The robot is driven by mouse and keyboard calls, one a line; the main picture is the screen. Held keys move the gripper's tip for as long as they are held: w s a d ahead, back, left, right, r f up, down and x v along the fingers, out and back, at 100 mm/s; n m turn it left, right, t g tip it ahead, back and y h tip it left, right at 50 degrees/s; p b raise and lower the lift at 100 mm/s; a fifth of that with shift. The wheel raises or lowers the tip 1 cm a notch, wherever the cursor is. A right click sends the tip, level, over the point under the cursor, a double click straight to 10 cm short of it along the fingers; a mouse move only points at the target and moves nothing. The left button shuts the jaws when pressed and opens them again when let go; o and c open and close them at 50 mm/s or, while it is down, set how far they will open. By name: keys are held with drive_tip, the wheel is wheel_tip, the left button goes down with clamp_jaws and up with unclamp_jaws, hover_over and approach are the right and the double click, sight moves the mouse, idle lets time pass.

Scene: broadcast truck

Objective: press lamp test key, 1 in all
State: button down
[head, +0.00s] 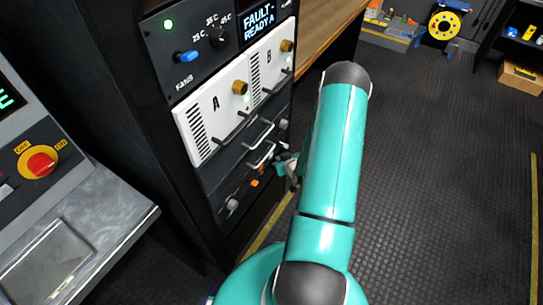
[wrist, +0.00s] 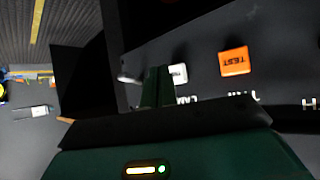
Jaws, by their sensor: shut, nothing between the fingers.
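An orange square key marked TEST (wrist: 234,62) stands on a dark panel in the wrist view, its lettering upside down. A small orange patch (head: 255,183) low on the rack in the head view looks like this key. My gripper (wrist: 157,76) is shut and empty, its fingers pointing at the panel. Its tips are to the left of the orange key, close beside a white key (wrist: 180,73) that they partly cover. I cannot tell whether they touch it. In the head view my arm hides most of my gripper (head: 287,165).
The rack carries white modules A and B (head: 215,105) with protruding handles, above the low panel. A grey knob (head: 232,204) sits lower left on that panel. A console (head: 75,220) with a red rotary switch (head: 41,164) stands left. Dark floor (head: 430,180) at right is clear.

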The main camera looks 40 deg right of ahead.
drive_tip(key=shift+s+d, duration=0.25)
drive_tip(key=shift+s, duration=0.55)
drive_tip(key=shift+s+d, duration=0.2)
drive_tip(key=shift+s, duration=0.55)
drive_tip(key=shift+s+d, duration=0.25)
drive_tip(key=shift+s, duration=0.55)
drive_tip(key=shift+s, duration=0.1)
